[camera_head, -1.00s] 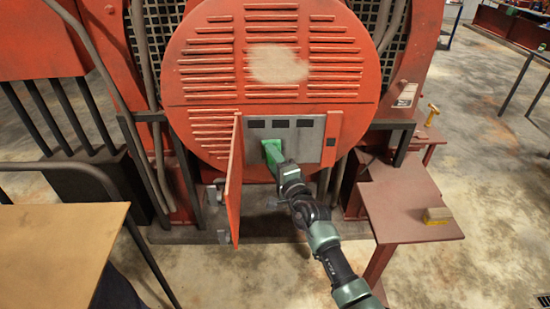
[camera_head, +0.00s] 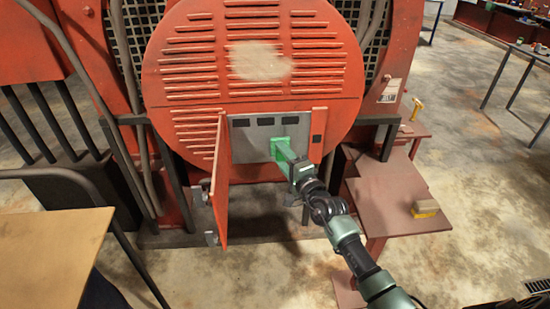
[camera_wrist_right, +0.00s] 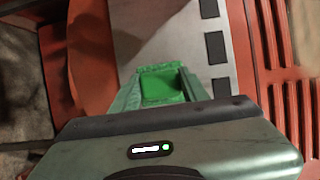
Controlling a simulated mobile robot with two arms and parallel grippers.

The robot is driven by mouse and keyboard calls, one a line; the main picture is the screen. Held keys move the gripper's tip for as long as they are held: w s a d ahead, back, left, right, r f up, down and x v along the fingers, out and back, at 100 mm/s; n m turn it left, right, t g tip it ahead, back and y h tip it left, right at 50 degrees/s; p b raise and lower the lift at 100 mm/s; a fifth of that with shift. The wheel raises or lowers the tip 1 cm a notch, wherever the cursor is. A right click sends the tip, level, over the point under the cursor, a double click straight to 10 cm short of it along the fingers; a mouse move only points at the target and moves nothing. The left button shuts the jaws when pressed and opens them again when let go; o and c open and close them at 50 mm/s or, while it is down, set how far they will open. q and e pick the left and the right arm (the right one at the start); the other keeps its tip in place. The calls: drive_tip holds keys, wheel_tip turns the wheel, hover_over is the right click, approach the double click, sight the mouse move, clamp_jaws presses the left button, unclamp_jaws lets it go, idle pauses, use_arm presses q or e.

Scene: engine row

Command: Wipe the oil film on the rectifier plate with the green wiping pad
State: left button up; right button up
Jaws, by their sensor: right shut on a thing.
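The grey rectifier plate (camera_head: 249,142) is set in the lower part of the round red housing, with dark slots along its top. It also shows in the right wrist view (camera_wrist_right: 184,45). My right gripper (camera_head: 285,157) is shut on the green wiping pad (camera_head: 281,146), held against or very close to the plate, right of its middle. In the right wrist view the pad (camera_wrist_right: 161,85) sits between the fingertips in front of the plate. I cannot make out the oil film clearly. My left gripper is not in view.
A red door (camera_head: 221,185) stands open left of the plate. A wooden tabletop (camera_head: 50,255) is at the lower left. Concrete floor lies open at the right.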

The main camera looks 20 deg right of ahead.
drive_tip(key=shift+p, duration=0.45)
drive_tip(key=shift+w+a+r+p, duration=0.1)
drive_tip(key=shift+w+a+p, duration=0.1)
drive_tip(key=shift+a, duration=0.25)
drive_tip(key=shift+w+a+p, duration=0.1)
drive_tip(key=shift+a+p, duration=0.1)
drive_tip(key=shift+a, duration=0.2)
drive_tip(key=shift+w+a, duration=0.2)
drive_tip(key=shift+a, duration=0.6)
drive_tip(key=shift+w+a+p, duration=0.25)
drive_tip(key=shift+a+p, duration=0.4)
drive_tip(key=shift+a, duration=0.35)
drive_tip(key=shift+w+a, duration=0.2)
drive_tip(key=shift+a, duration=0.55)
drive_tip(key=shift+s+d, duration=0.1)
